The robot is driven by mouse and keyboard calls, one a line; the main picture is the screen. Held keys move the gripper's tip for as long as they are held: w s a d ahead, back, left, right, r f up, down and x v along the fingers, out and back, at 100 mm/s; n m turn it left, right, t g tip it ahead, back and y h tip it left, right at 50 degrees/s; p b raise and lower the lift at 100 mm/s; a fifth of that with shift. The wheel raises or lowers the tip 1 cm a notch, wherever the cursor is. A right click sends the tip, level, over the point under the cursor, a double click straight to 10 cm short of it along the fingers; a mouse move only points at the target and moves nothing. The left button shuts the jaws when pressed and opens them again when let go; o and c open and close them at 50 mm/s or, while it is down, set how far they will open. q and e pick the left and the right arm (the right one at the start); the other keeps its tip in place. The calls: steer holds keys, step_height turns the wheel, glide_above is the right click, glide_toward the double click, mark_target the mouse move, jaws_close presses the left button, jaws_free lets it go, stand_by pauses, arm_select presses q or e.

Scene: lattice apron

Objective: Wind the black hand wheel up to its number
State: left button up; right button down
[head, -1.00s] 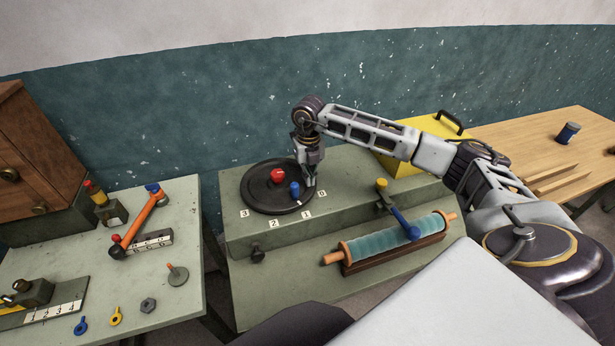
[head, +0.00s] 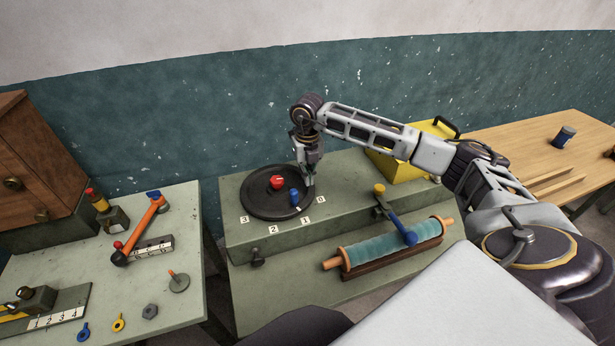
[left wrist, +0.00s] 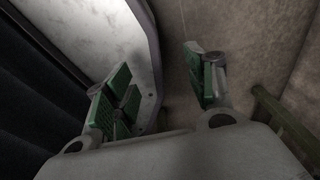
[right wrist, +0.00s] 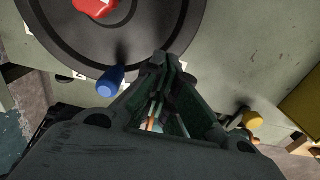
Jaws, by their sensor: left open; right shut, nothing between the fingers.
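The black hand wheel (head: 262,203) lies flat on the green bench box, with a red hub (head: 277,182) and an upright blue handle (head: 295,197) near its front right rim. Number tags 3, 2, 1 and 0 (head: 321,199) stand around its front edge; the handle is nearest the side of 1 and 0. My right gripper (head: 309,183) is shut and empty, at the wheel's right rim just right of the handle. The right wrist view shows its shut fingers (right wrist: 170,62) beside the blue handle (right wrist: 111,81), apart from it. My left gripper (left wrist: 165,85) is open and empty, away from the wheel.
A teal roller (head: 392,243) with a blue lever (head: 404,229) lies in front on the right. A yellow box (head: 398,166) stands behind my right forearm. The left table (head: 185,215) holds an orange lever (head: 143,228) and small parts.

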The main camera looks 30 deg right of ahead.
steer(key=shift+r, duration=0.55)
steer(key=shift+r+p, duration=0.4)
steer(key=shift+p, duration=0.05)
arm_select(q)
steer(key=r, duration=0.1)
steer(key=r+p, duration=0.1)
steer(key=r, duration=0.1)
steer(key=shift+d+p, duration=0.25)
steer(key=shift+p, duration=0.1)
arm_select(e)
step_height(320, 180, up, 3)
steer(key=shift+r, duration=0.1)
arm_select(q)
steer(key=shift+a, duration=0.15)
steer(key=shift+a, duration=0.5)
steer(key=shift+d, duration=0.1)
